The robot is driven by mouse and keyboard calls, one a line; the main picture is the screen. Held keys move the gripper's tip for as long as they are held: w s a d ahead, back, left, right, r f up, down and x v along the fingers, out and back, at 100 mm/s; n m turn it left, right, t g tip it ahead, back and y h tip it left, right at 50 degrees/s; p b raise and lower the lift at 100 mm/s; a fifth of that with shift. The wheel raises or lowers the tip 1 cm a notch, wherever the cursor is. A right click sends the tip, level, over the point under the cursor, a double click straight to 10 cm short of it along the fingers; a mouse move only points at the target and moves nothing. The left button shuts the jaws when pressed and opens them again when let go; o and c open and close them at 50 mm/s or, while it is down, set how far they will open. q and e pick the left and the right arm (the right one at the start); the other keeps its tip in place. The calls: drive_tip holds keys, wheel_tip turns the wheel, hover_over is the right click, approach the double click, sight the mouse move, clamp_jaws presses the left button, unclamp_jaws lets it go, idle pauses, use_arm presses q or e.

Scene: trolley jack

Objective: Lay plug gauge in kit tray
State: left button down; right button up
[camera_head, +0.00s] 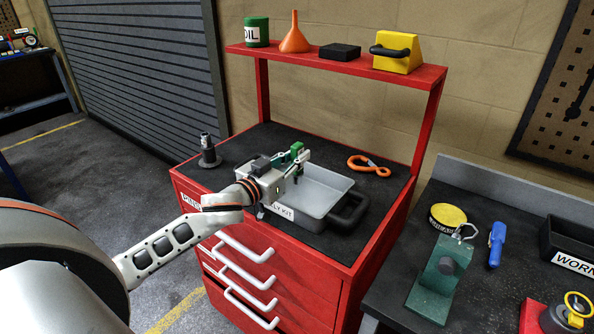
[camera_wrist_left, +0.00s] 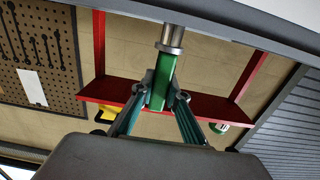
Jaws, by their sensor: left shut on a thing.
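The plug gauge (camera_wrist_left: 162,80) has a green handle and a bright metal end, seen in the left wrist view. My left gripper (camera_wrist_left: 160,96) is shut on its green handle. In the head view the left gripper (camera_head: 293,160) is over the back left part of the kit tray (camera_head: 337,183), a grey tray with a white label on its front. Green shows at the fingertips there, but gauge and fingers are hard to separate. I cannot tell whether the gauge touches the tray. My right gripper is in neither view.
The tray stands on the black top of a red drawer cabinet (camera_head: 315,265), with a black handle (camera_head: 349,211) at its right. A dark post (camera_head: 208,151) stands at left. A red shelf (camera_head: 340,65) overhangs the back.

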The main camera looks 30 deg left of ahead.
sight(294, 174)
use_arm(q)
wheel_tip(294, 174, down, 4)
drive_tip(key=shift+f, duration=0.1)
idle(0.4)
drive_tip(key=shift+f, duration=0.2)
drive_tip(key=c, duration=2)
unclamp_jaws()
